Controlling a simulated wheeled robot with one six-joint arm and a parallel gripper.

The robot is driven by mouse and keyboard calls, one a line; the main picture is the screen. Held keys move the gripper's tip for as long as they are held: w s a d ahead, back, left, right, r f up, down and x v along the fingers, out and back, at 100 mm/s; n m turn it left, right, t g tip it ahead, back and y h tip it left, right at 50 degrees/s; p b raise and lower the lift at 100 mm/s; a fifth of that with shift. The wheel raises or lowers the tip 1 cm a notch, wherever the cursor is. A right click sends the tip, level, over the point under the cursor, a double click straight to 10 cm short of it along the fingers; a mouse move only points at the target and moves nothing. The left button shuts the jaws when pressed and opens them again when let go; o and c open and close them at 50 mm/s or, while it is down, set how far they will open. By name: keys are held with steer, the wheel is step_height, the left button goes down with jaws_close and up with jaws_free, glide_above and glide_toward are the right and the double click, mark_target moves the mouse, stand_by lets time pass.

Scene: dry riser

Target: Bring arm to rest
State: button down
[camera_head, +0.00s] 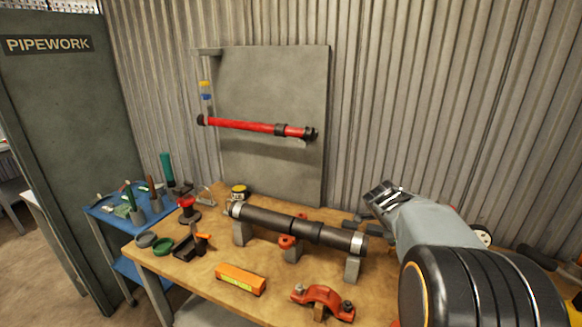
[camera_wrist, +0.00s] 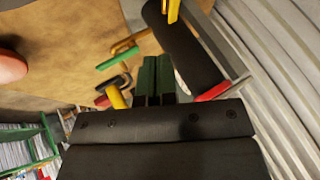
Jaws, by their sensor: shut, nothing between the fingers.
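My arm reaches in from the lower right of the head view, with a black joint in front and a grey link behind it. My gripper (camera_head: 380,198) is at the end of that link, over the right part of the wooden workbench (camera_head: 190,270), above and behind the right end of the dark pipe (camera_head: 290,226). In the wrist view the two fingers of my gripper (camera_wrist: 156,78) lie side by side, closed together and empty. The exact height of my gripper above the bench cannot be told.
The pipe rests on grey supports. An orange box (camera_head: 240,279) and a red clamp (camera_head: 322,301) lie in front of it. A grey panel (camera_head: 270,95) with a red pipe (camera_head: 255,126) stands behind, against the corrugated wall (camera_head: 400,90). A blue tool cart (camera_head: 107,210) is left.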

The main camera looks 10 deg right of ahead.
steer(key=s+a+f+n+y, duration=0.1)
steer(key=s+a+n+y, duration=0.1)
steer(key=a+n, duration=0.4)
steer(key=s+a+f+n+y, duration=0.2)
steer(key=s+a+n, duration=0.2)
steer(key=a+n, duration=0.2)
steer(key=s+a+f+n+y, duration=0.1)
steer(key=s+a+n+y, duration=0.1)
steer(key=s+a+n, duration=0.2)
steer(key=shift+a+f+n, duration=0.1)
steer(key=shift+a+n, duration=0.4)
steer(key=shift+n, duration=0.55)
steer(key=shift+a+f+n, duration=0.1)
steer(key=shift+a+n, duration=0.45)
steer(key=shift+n, duration=0.45)
steer(key=shift+a+n, duration=0.5)
steer(key=shift+n, duration=0.55)
steer(key=s+a+r+n+t+y, duration=0.1)
steer(key=s+a+n, duration=0.1)
steer(key=a, duration=0.4)
steer(key=shift+s+r+t, duration=0.4)
steer(key=shift+s, duration=0.05)
